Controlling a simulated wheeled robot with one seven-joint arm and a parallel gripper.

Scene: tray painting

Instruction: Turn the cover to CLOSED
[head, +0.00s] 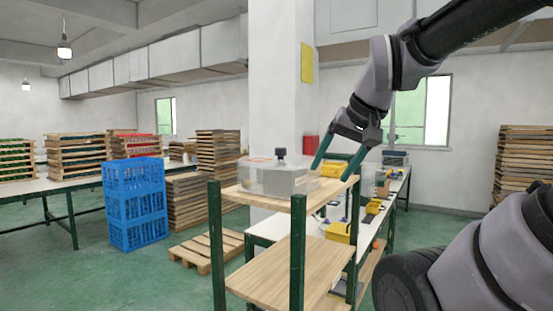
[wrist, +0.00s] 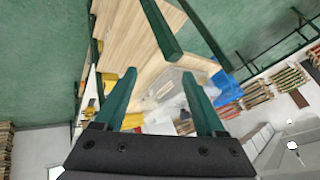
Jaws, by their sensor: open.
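A clear, see-through box-like cover (head: 258,181) sits on the top board of a wooden shelf stand. A dark knob (head: 281,153) stands on its top, with a small orange mark (head: 260,160) to the left of the knob. The CLOSED marking is not readable. My gripper (head: 328,175) is open and empty, its two green fingers pointing down just right of the cover, apart from it in the picture. In the wrist view the fingers (wrist: 159,75) are spread, and the clear cover (wrist: 170,84) shows blurred between and beyond them.
The shelf stand (head: 315,197) has green posts rising at its corners near my gripper. A white bench with yellow bins (head: 340,231) stands behind it. Blue crates (head: 135,203) and a pallet (head: 206,248) are at the left. Green floor is open in front.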

